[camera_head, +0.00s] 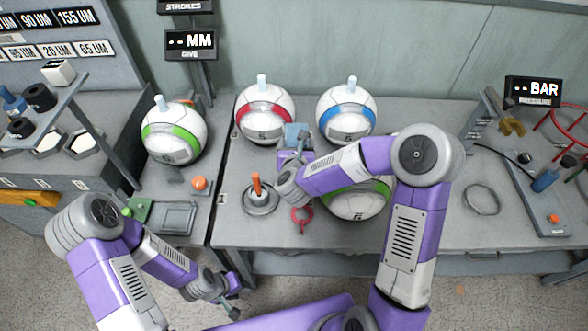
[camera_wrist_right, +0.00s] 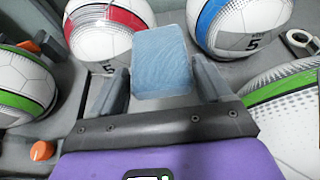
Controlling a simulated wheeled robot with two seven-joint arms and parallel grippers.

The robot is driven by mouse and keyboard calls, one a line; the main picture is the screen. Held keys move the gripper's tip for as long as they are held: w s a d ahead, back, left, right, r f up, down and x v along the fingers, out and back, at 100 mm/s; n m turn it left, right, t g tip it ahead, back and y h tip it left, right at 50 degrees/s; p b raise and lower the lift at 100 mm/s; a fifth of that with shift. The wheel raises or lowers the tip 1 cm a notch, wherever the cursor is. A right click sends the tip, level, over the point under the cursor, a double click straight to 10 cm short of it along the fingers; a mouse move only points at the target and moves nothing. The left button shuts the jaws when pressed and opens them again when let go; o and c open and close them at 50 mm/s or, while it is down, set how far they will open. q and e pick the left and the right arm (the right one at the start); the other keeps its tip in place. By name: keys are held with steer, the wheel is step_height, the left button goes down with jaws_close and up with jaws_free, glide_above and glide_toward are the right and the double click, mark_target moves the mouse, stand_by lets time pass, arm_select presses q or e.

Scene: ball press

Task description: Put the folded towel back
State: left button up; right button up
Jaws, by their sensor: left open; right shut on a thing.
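The folded towel is light blue and shows in the head view (camera_head: 298,131) between the red-striped and blue-striped balls. It also fills the middle of the right wrist view (camera_wrist_right: 161,60). My right gripper (camera_head: 296,150) is shut on the towel, with one dark finger at each side of it in the right wrist view (camera_wrist_right: 163,84). I cannot tell whether the towel touches the table under it. My left gripper (camera_head: 228,291) is open and empty, low in front of the table edge.
The red-striped ball (camera_head: 265,115) and blue-striped ball (camera_head: 346,117) stand close on either side of the towel. A green-striped ball (camera_head: 355,206) is partly behind my right arm. An orange-handled stand (camera_head: 261,201) and a red ring (camera_head: 301,216) lie nearer the front.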

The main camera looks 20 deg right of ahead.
step_height(320, 180, down, 16)
steer(key=b, duration=0.4)
steer(key=shift+f, duration=0.25)
steer(key=shift+r, duration=0.1)
steer(key=o, duration=0.6)
steer(key=shift+b, duration=0.3)
steer(key=o, duration=0.4)
